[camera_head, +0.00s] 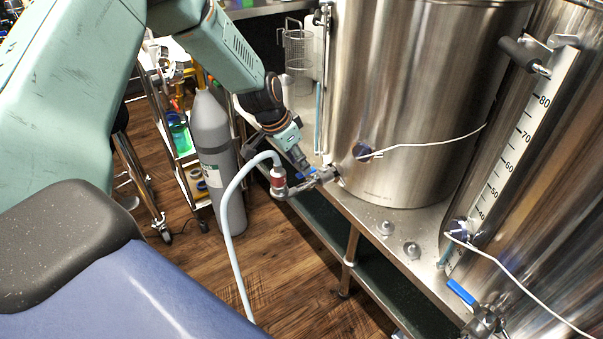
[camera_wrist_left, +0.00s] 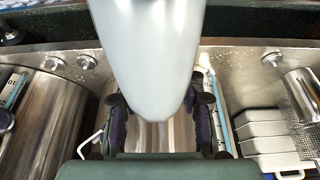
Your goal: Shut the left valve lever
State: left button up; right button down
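The left valve (camera_head: 325,174) sits low on the front of the middle steel kettle, with a light hose (camera_head: 232,200) joined to it by a red-banded fitting. A bit of its blue lever (camera_head: 308,173) shows just beside my left gripper (camera_head: 302,168); the rest is hidden. My left gripper is right at the valve; I cannot tell whether it touches the lever. In the left wrist view the two dark fingers (camera_wrist_left: 160,112) stand wide apart, and a pale rounded shape, seemingly the hose (camera_wrist_left: 150,50), covers the view between them. The lever cannot be made out there. My right gripper is not in view.
A second valve with a blue lever (camera_head: 461,292) is on the right kettle (camera_head: 560,210). The kettles stand on a steel bench (camera_head: 375,222). A grey gas cylinder (camera_head: 212,140) and a shelf cart (camera_head: 180,135) stand left of my gripper. The wooden floor in front is open.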

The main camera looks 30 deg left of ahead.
aim_at(313, 171)
pick_arm(q)
jog(key=shift+b+x, duration=0.7)
jog(key=shift+x, duration=0.75)
jog(key=shift+c, duration=0.2)
grip_shut()
